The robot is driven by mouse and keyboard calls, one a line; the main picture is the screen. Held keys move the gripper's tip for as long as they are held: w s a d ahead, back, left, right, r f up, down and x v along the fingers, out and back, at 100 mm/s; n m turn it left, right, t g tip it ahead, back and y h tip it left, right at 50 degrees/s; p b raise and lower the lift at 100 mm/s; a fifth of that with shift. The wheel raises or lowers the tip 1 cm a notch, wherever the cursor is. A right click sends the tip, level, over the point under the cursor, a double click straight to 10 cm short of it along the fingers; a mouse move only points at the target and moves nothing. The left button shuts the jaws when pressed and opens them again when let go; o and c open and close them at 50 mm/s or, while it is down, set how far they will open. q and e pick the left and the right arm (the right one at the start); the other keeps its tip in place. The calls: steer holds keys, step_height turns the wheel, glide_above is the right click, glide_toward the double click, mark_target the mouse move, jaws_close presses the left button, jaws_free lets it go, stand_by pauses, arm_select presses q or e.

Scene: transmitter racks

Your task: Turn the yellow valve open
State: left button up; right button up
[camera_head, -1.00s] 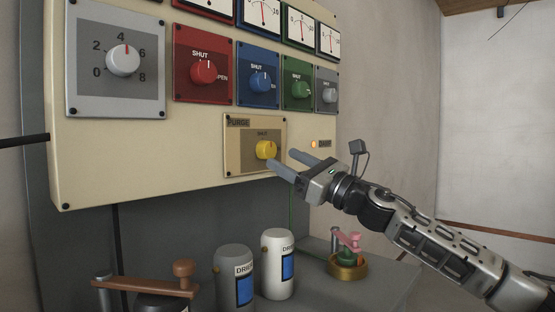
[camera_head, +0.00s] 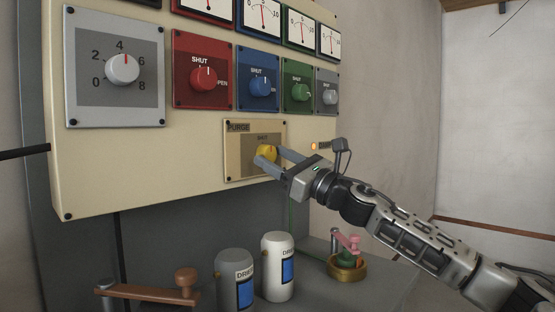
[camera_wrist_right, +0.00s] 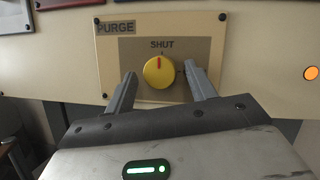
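The yellow valve (camera_head: 265,153) is a round knob on the beige PURGE plate (camera_head: 238,168). In the right wrist view the yellow knob (camera_wrist_right: 158,72) has its red mark pointing straight up at the word SHUT. My right gripper (camera_head: 268,156) reaches in from the right at the knob. In the wrist view the fingers of the right gripper (camera_wrist_right: 159,76) are spread on either side of the knob, with a visible gap at each side. They look open and hold nothing. My left gripper is not in view.
Above are a grey dial (camera_head: 122,69), red (camera_head: 204,79), blue (camera_head: 260,86) and green (camera_head: 296,92) knobs. An orange lamp (camera_head: 314,146) glows to the right. White (camera_head: 278,267) and grey (camera_head: 236,278) canisters and a brown crank handle (camera_head: 150,291) stand below.

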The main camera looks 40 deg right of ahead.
steer(key=c, duration=0.8)
